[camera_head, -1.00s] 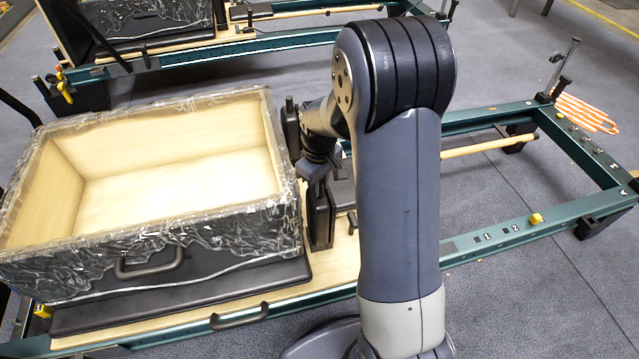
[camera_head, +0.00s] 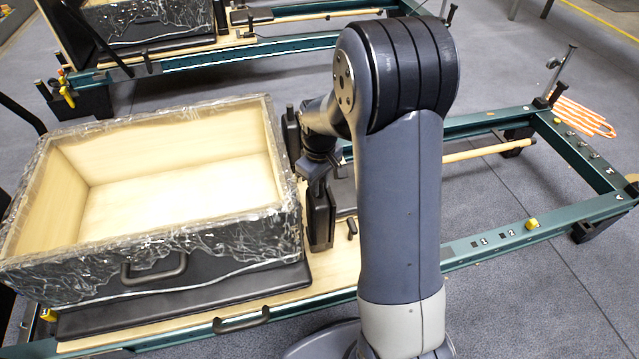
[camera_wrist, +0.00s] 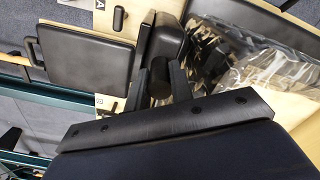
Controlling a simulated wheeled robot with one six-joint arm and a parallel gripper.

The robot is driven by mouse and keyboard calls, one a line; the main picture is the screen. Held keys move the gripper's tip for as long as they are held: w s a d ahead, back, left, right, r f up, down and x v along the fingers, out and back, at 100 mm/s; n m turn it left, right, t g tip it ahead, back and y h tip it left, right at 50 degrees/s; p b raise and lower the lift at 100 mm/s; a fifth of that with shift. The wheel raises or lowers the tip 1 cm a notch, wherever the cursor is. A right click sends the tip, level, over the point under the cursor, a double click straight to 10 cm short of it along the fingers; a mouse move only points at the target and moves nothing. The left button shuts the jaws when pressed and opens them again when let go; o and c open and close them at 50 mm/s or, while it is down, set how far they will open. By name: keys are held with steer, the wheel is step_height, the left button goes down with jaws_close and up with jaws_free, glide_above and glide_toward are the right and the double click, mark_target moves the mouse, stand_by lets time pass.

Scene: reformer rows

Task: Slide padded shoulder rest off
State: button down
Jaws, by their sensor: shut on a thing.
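A black padded shoulder rest (camera_head: 321,218) stands upright on the pale wooden carriage, just right of the large box. My gripper (camera_head: 318,170) reaches down to its top from above. In the wrist view my two dark fingers (camera_wrist: 158,82) are shut around a black part of the padded shoulder rest (camera_wrist: 167,38), whose pad lies just beyond the fingertips. The exact contact is dark and hard to make out. A second black shoulder rest (camera_head: 291,132) stands farther back, beside the box and partly behind my arm.
The open wooden box (camera_head: 180,190), wrapped in crinkled clear film, sits close on the left. A flat black headrest pad (camera_wrist: 85,48) lies beside the rest. The green reformer frame (camera_head: 500,237) runs right. Another reformer (camera_head: 240,45) stands behind.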

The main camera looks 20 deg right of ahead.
steer(key=shift+r+p, duration=1.15)
steer(key=shift+r, duration=0.5)
